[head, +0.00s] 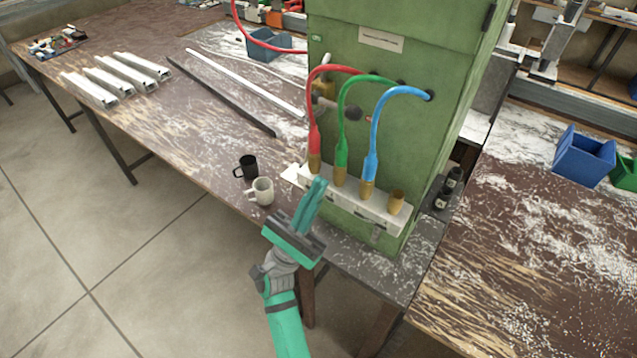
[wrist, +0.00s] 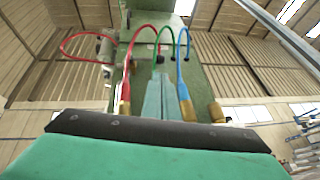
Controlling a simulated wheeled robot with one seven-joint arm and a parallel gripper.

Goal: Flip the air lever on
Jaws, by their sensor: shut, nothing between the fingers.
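The green machine cabinet (head: 400,60) stands on the bench and also shows in the wrist view (wrist: 215,85). On its front, behind the red hose, is a brass fitting (head: 323,88) with a grey cylindrical part (head: 345,110). A grey cylindrical part also shows in the wrist view (wrist: 106,48). I cannot tell for certain which part is the air lever; hoses partly hide this area. My gripper (head: 319,182) is shut and empty, pointing up in front of the white manifold block, below the fitting. Its fingers also show in the wrist view (wrist: 168,85).
Red (head: 314,135), green (head: 341,150) and blue (head: 371,140) hoses arch from the cabinet to brass sockets on the white block (head: 345,200). A black mug (head: 247,167) and a white mug (head: 262,191) stand left of my gripper. Metal profiles (head: 118,78) lie on the bench.

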